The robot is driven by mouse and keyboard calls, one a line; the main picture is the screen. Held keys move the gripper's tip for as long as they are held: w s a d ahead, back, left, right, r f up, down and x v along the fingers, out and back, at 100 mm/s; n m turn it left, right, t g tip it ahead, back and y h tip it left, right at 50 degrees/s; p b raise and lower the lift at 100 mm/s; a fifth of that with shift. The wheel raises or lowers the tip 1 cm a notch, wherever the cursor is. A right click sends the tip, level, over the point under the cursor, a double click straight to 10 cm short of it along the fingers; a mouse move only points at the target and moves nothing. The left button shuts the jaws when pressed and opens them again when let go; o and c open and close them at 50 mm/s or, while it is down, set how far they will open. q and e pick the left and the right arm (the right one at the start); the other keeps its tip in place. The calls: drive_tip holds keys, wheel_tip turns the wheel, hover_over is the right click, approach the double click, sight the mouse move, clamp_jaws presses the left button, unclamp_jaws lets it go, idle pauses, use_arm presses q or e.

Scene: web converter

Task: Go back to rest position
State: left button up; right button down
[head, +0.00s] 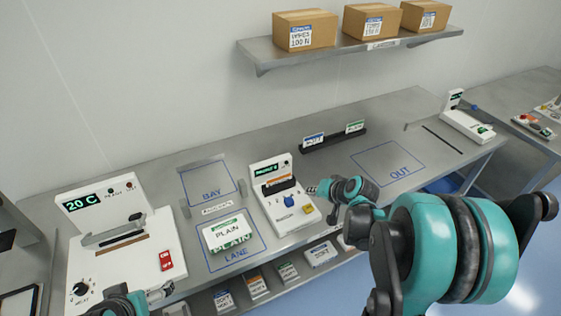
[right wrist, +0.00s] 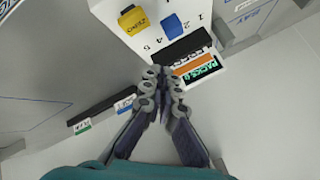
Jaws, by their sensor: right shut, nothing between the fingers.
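My right gripper (head: 314,190) is shut and empty, held just to the right of the white counter device. In the right wrist view its fingertips (right wrist: 160,75) are together in front of the device (right wrist: 120,20). The device (head: 302,207) has a blue knob (head: 290,200), a yellow button (head: 280,209) and a small green display. I cannot tell whether the fingertips touch it. My left gripper (head: 160,292) shows only partly at the bottom left, by the front of the 20 C machine (head: 140,250); its finger state is unclear.
A green-labelled PLAIN pack (head: 226,234) lies in the LANE outline. The BAY and OUT outlines look empty. A dark rack (head: 333,141) with two cards stands behind. A wall shelf (head: 260,52) holds cartons. Labelled packs (head: 257,285) sit below the counter's front edge.

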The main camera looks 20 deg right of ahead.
drive_tip(key=s+a+n+g+h+b, duration=0.1)
drive_tip(key=s+a+n+b, duration=0.6)
drive_tip(key=s+a, duration=0.8)
drive_tip(key=s, duration=0.3)
drive_tip(key=shift+a+f+g+h, duration=0.3)
drive_tip(key=shift+a+f+g, duration=0.05)
drive_tip(key=shift+g, duration=0.05)
